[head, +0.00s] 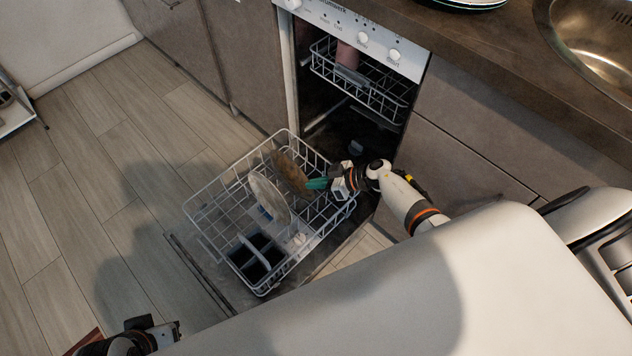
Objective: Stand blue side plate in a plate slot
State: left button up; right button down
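A small teal-blue piece (317,184) shows at the fingertips of my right gripper (334,183), over the right part of the lower dishwasher rack (212,240). It looks like the blue side plate seen nearly edge-on, partly hidden by the gripper. My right gripper appears shut on it. Just left of it a brown plate (287,168) stands tilted in the rack. A pale plate (268,198) stands nearer the middle. I cannot tell whether the blue piece touches the rack wires. My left gripper (165,332) is at the lower left, away from the rack; its finger opening is unclear.
The lower rack is pulled out over the open door and has a cutlery basket (255,256) at its front. The upper rack (372,92) holds a pinkish cup (347,54). Dishes (465,3) sit on the counter beside the sink (600,45). Floor to the left is clear.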

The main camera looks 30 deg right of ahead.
pick_arm(q)
jog(key=shift+s+f+b, duration=0.1)
jog(key=shift+f+b, duration=0.15)
jog(key=shift+b, duration=0.05)
pick_arm(e)
jog(key=shift+f, duration=0.4)
jog(key=shift+f, duration=0.3)
jog(key=c, duration=1.7)
grip_release()
pick_arm(q)
jog(key=shift+r, duration=0.1)
pick_arm(e)
jog(key=shift+o, duration=0.7)
jog(key=shift+f, duration=0.1)
